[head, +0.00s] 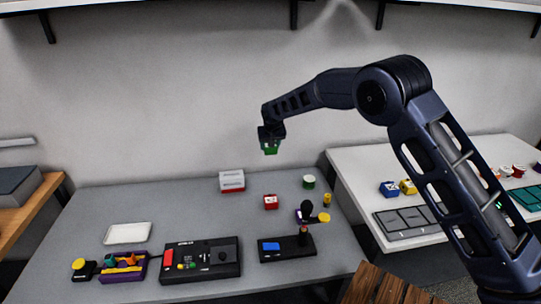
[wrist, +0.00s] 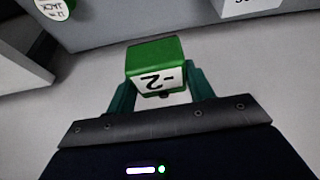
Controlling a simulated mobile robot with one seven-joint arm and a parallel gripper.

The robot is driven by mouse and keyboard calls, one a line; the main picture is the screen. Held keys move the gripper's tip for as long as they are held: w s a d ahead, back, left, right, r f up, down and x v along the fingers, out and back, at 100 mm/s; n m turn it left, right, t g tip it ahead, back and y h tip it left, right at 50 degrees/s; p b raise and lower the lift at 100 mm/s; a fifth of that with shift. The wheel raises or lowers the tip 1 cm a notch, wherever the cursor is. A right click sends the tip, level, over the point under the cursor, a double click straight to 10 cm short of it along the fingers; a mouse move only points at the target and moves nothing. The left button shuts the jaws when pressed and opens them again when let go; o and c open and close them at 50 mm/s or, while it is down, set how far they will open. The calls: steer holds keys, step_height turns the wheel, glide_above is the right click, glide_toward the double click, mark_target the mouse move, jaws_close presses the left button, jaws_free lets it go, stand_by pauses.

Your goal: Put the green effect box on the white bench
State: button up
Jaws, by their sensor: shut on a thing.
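The green effect box (head: 270,149) is held up in the air in front of the back wall, high above the grey table. In the wrist view the green effect box (wrist: 156,65) sits between the two teal fingers, with a white label face showing. My gripper (head: 270,143) is shut on it; it also shows in the wrist view (wrist: 158,92). The white bench (head: 352,178) stands to the right of the grey table, and my gripper is to the left of it. My arm hides part of the bench.
The grey table (head: 85,215) holds a red-and-white box (head: 232,181), a small red box (head: 271,202), a green round tin (head: 309,182) and black devices. On the bench lie a grey panel (head: 405,222), a blue box (head: 389,189) and a yellow box (head: 408,187). The bench's back left is clear.

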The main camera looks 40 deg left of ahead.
steer(key=shift+r, duration=0.65)
steer(key=w+d+r+m+t+h, duration=0.1)
steer(key=w+d+r+m+h, duration=0.2)
steer(key=w+d, duration=1.25)
steer(key=w+d+r+m, duration=0.3)
steer(key=w+d+m, duration=0.3)
steer(key=w+d, duration=0.95)
steer(key=w+d+r+m+h, duration=0.1)
steer(key=w+d+r+m, duration=0.15)
steer(key=d, duration=1.25)
steer(key=w+d+r+m+h, duration=0.1)
steer(key=w+d+m, duration=0.25)
steer(key=d, duration=1.15)
steer(key=w+d+r+m+h, duration=0.15)
steer(key=d+m, duration=0.25)
steer(key=d, duration=1)
steer(key=shift+g, duration=0.4)
step_height(320, 180, down, 20)
steer(key=shift+d+r, duration=0.1)
steer(key=shift+d, duration=0.05)
steer(key=o, duration=1)
